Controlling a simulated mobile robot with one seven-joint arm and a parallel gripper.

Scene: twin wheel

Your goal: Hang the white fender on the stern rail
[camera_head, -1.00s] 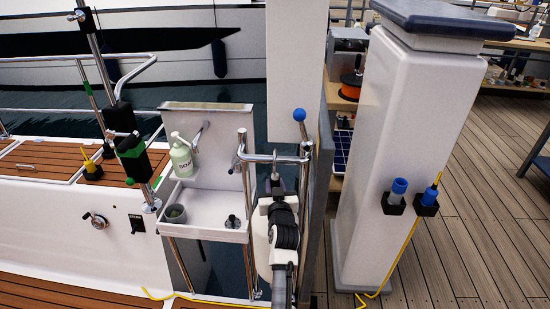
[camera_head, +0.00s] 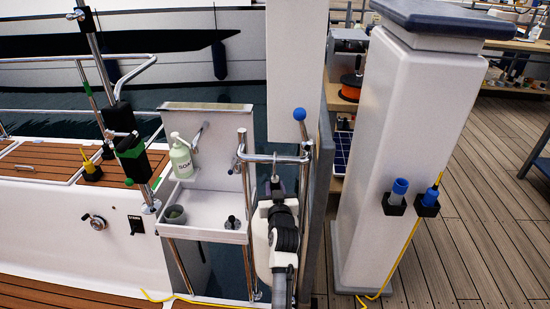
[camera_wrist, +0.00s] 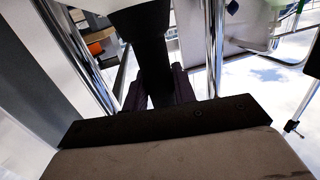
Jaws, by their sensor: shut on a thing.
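The white fender (camera_head: 261,245) hangs upright behind my wrist in the head view, and my arm covers much of it. My gripper (camera_head: 277,188) is shut at its top, just below the stern rail (camera_head: 268,158), a chrome tube. A small metal hook shows above the gripper at the rail. I cannot tell whether the hook bears on the tube. In the wrist view, my dark fingers (camera_wrist: 158,92) are closed on a black part below a white body at the top edge.
A sink unit (camera_head: 205,215) with a soap bottle (camera_head: 181,157) stands to the left. A blue-knobbed post (camera_head: 299,115) and a grey panel (camera_head: 319,190) stand close on the right. A white pedestal (camera_head: 405,140) is further right, with open deck beyond.

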